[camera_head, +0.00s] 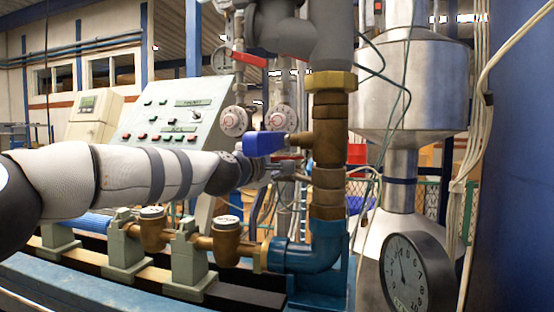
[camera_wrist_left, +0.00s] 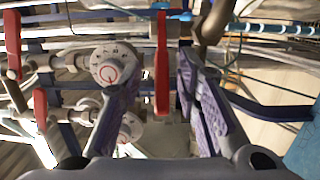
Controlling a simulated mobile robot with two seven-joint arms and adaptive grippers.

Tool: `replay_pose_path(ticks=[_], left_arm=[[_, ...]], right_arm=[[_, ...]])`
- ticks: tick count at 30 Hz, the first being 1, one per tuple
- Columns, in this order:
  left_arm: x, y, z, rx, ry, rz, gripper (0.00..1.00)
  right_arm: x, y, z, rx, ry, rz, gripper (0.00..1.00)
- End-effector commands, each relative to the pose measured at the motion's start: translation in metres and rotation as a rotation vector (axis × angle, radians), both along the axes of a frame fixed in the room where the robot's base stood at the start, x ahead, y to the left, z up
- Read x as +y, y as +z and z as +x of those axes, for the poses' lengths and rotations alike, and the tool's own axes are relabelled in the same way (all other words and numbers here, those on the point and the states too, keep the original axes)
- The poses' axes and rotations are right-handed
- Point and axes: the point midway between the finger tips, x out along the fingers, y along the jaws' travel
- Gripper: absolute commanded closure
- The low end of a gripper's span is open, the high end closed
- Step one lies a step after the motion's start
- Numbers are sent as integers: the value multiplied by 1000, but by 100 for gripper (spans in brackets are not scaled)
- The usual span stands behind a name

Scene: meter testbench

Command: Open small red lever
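My left arm reaches in from the left in the head view, its gripper (camera_head: 268,170) beside the brass pipe, under the blue valve handle (camera_head: 262,143). In the left wrist view the gripper (camera_wrist_left: 160,85) is open, with purple-padded fingers apart. A red lever (camera_wrist_left: 162,62) stands upright between the fingers in that picture; whether they touch it cannot be told. In the head view a small red lever (camera_head: 287,157) shows just behind the blue handle, partly hidden. Another red lever (camera_head: 249,60) is higher up, by a gauge. My right gripper is in neither view.
Round white meters (camera_head: 233,121) hang by the control panel (camera_head: 172,112). The wrist view shows a round dial (camera_wrist_left: 110,68) and more red levers (camera_wrist_left: 13,45) at left. The brass pipe (camera_head: 327,140) and blue elbow (camera_head: 310,255) stand close to the gripper. A black-rimmed gauge (camera_head: 405,275) is lower right.

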Motion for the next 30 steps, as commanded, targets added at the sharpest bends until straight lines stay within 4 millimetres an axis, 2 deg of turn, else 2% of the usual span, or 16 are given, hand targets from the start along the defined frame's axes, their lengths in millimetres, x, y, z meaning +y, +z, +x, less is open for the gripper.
replay_pose_path(ticks=[8,11,21,25,30], left_arm=[[4,-1,-7,4,0,1,70],[10,-1,-22,4,-1,1,70],[37,0,-93,-1,-1,0,70],[43,0,-107,-1,0,0,70],[44,-1,-112,1,-1,0,70]], right_arm=[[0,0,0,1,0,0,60],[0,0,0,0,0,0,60],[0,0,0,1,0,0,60],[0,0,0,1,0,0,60],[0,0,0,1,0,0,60]])
